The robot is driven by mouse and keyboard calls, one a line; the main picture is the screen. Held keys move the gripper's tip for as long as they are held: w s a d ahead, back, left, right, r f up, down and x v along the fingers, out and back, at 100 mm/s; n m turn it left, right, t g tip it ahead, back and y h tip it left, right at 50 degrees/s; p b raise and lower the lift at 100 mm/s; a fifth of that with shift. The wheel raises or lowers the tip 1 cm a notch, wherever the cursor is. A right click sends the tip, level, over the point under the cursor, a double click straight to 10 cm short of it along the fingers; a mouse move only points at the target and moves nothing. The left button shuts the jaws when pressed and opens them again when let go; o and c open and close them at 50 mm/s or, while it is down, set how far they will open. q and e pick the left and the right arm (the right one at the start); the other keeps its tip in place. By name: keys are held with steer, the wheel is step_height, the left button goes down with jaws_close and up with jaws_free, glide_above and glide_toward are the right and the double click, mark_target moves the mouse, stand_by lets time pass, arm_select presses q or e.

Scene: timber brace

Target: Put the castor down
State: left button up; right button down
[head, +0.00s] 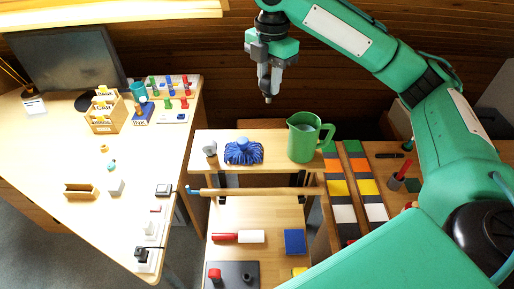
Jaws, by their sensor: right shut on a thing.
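My right gripper (268,92) hangs in the upper middle, pointing down, above and behind the wooden shelf unit. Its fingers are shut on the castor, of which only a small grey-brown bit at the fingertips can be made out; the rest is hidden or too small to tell. It is in the air, clear of the shelf top (275,160). My left gripper is out of view.
The shelf top holds a grey round-headed item (210,149), a blue brush-like thing (243,151) and a green jug (305,138). A wooden rod (260,191) crosses below. The left table (140,205) carries small blocks, a box (106,112) and pegs. Coloured tiles (338,188) lie right.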

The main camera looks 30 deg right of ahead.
mark_target(269, 102)
steer(key=shift+f+p, duration=2.05)
steer(key=shift+f, duration=7.85)
steer(key=shift+f, duration=0.3)
steer(key=c, duration=1.2)
jaws_free()
steer(key=shift+r, duration=0.1)
step_height(269, 102, up, 11)
steer(key=b, duration=0.3)
steer(key=shift+d, duration=0.1)
steer(key=shift+r, duration=0.75)
